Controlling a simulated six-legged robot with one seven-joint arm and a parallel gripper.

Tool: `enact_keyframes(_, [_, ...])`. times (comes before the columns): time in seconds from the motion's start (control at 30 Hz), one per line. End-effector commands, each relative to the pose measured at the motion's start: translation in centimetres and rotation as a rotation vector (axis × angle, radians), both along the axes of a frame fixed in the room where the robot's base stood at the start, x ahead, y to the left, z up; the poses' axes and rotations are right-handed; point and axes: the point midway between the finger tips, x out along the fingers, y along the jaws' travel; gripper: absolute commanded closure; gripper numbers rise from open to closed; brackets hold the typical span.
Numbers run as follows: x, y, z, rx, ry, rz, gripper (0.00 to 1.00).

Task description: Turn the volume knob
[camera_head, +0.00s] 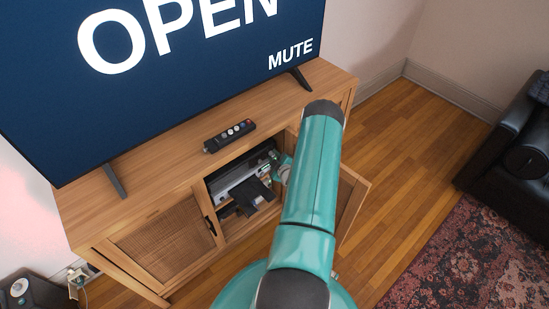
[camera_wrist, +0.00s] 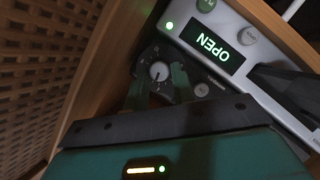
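The volume knob (camera_wrist: 158,71) is a small round black dial with a white mark, on the front of a silver audio unit (camera_wrist: 225,22). The unit also shows inside the open cabinet (camera_head: 236,184) in the head view, where the knob is too small to make out. In the wrist view my gripper (camera_wrist: 160,86) points at the knob with its two dark greenish fingers apart, one on each side of it. I cannot tell whether they touch it. The unit's small display (camera_wrist: 212,48) reads "OPEN", rotated. In the head view my arm hides part of the cabinet opening.
The TV (camera_head: 190,70) shows "OPEN" and "MUTE". A remote (camera_head: 230,136) lies on the cabinet top. An opened cabinet door (camera_head: 351,199) stands right of my arm. A black object (camera_wrist: 285,90) lies close right of the gripper. A black sofa (camera_head: 515,150) and rug stand right.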

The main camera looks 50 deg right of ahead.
Motion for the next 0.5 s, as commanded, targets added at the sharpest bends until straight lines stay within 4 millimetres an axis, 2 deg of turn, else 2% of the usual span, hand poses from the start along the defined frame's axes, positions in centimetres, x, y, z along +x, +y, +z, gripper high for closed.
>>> enact_keyframes(0.03, [-0.02, -0.01, 0.0, 0.0, 0.0, 0.0, 0.85])
enact_keyframes(0.1, [-0.02, 0.0, 0.01, 0.0, 0.0, 0.0, 0.98])
enact_keyframes(0.13, [-0.02, 0.0, 0.01, 0.0, 0.0, 0.0, 1.0])
enact_keyframes(0.27, [0.03, 0.07, -0.04, -0.012, 0.003, 0.001, 1.0])
enact_keyframes(0.5, [0.06, 0.28, -0.31, -0.165, 0.039, 0.004, 1.0])
